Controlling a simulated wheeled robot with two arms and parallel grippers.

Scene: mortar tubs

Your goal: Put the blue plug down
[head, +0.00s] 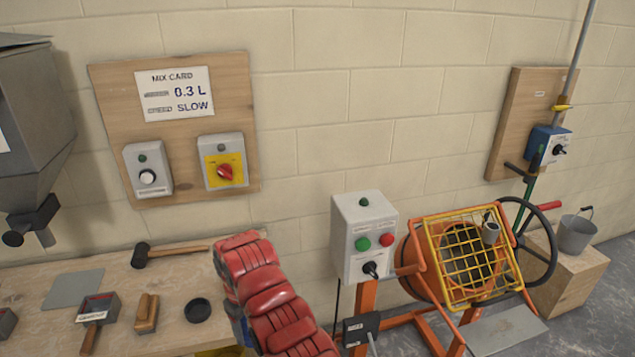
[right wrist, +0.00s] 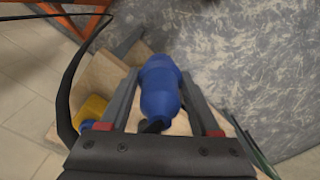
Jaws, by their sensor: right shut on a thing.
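The blue plug (right wrist: 161,88) is in the right wrist view, a rounded blue body with a dark end towards the wrist. My right gripper (right wrist: 160,78) has one finger on each side of it and is shut on it. Whether the plug touches anything below cannot be told. In the head view a red segmented arm of mine covers the front edge of the bench (head: 150,322); no gripper fingers show there. My left gripper is in neither view.
A black cable (right wrist: 72,80) curves along the left of the wrist view, near a yellow object (right wrist: 92,108) and wooden surfaces. In the head view, a grey control box (head: 364,237) and the orange mixer (head: 425,262) stand right of my arm. A hammer (head: 142,255) lies on the bench.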

